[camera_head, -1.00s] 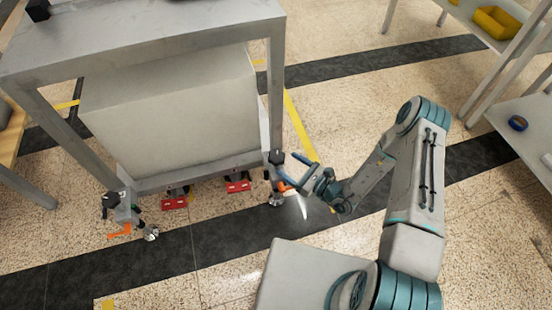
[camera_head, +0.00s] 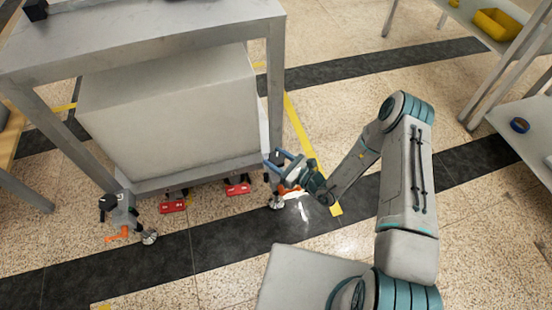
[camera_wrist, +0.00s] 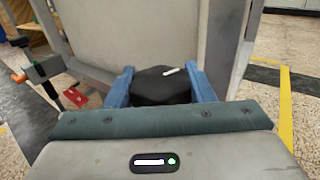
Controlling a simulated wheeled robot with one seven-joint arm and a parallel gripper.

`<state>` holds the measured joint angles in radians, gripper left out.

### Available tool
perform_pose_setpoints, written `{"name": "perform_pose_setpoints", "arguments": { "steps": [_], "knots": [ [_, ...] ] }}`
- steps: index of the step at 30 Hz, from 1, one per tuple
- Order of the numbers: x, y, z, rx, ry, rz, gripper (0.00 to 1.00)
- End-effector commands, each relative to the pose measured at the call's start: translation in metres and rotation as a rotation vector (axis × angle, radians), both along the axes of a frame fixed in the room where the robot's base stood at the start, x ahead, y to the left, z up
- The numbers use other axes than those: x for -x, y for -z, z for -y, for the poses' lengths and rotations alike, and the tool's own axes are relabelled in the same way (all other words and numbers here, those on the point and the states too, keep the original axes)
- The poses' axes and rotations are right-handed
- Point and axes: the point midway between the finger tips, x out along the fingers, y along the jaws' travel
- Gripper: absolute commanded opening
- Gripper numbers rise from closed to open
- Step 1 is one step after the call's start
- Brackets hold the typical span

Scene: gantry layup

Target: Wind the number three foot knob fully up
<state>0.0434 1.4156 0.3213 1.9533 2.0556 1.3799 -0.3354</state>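A black foot knob (camera_wrist: 160,88) with a white mark on its top shows in the wrist view, at the near right corner foot of the grey gantry frame (camera_head: 277,100). My gripper (camera_wrist: 163,84) has one blue finger on each side of this knob, spread about its width. I see no clear squeeze on it. In the head view my gripper (camera_head: 279,160) is at that corner and mostly covers the knob. A caster wheel (camera_head: 276,202) is below. No number can be read on the knob.
The near left foot has another black knob (camera_head: 108,201), an orange lever (camera_head: 117,237) and a caster (camera_head: 149,237). Red parts (camera_head: 237,189) lie under the grey box (camera_head: 175,110). Shelves (camera_head: 525,120) stand at the right. Floor between them is free.

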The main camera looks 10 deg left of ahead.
Motion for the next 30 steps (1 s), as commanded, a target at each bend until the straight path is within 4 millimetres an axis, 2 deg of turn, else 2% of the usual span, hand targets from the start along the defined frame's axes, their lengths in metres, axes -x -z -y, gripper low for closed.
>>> {"name": "perform_pose_setpoints", "arguments": {
  "steps": [5, 18, 30],
  "knots": [
    [0.0003, 0.0001, -0.0003, -0.003, -0.033, 0.001, 0.26],
    [0.0010, 0.0012, -0.0010, -0.002, -0.297, 0.001, 0.26],
    [0.0026, 0.0006, -0.0009, 0.000, -0.336, -0.003, 0.26]
  ]
}}
